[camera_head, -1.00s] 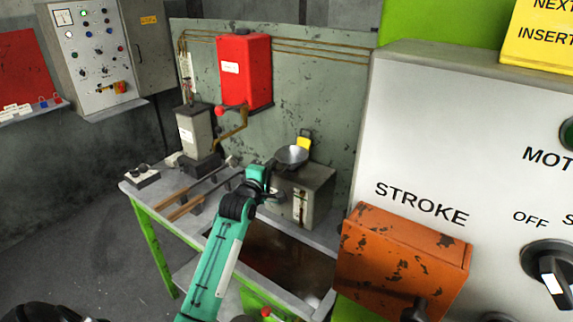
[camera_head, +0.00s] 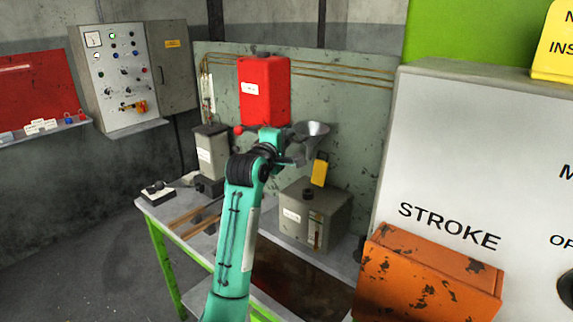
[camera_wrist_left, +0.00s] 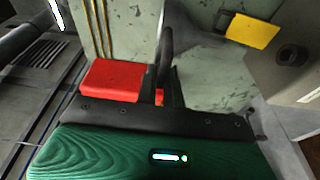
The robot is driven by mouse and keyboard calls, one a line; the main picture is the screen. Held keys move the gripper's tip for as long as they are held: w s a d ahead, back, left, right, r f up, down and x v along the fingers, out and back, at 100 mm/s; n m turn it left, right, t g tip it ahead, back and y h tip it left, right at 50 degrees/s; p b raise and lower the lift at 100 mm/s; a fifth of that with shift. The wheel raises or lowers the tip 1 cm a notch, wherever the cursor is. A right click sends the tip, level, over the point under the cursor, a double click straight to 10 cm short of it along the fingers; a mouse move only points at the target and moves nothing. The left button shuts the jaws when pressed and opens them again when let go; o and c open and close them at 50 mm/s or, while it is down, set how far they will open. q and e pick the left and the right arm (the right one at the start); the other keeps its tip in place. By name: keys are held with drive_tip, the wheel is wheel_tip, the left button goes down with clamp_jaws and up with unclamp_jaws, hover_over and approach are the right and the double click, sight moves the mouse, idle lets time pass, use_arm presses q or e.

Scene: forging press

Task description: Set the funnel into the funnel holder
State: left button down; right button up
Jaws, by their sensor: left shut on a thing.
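The grey metal funnel (camera_head: 312,130) is in the air in the head view, above the grey box on the bench, wide mouth upward. My left gripper (camera_head: 292,152) is shut on the funnel at its left side. In the left wrist view, one dark finger of my left gripper shows edge-on beside a grey surface, probably the funnel. I cannot clearly pick out the funnel holder in either view. My right gripper is not in view.
The grey box (camera_head: 315,222) with a black neck (camera_head: 308,193) on top stands on the bench below. A yellow tag (camera_head: 319,172) is behind it. A red box (camera_head: 264,90) is on the back panel. A grey press-like device (camera_head: 211,152) stands left. An orange box (camera_head: 428,275) is at right.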

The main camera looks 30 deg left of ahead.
use_arm(q)
wheel_tip(320, 180, up, 4)
drive_tip(key=shift+r, duration=0.1)
drive_tip(key=shift+r+p, duration=1.55)
drive_tip(key=shift+p, duration=0.2)
drive_tip(key=shift+f, duration=0.15)
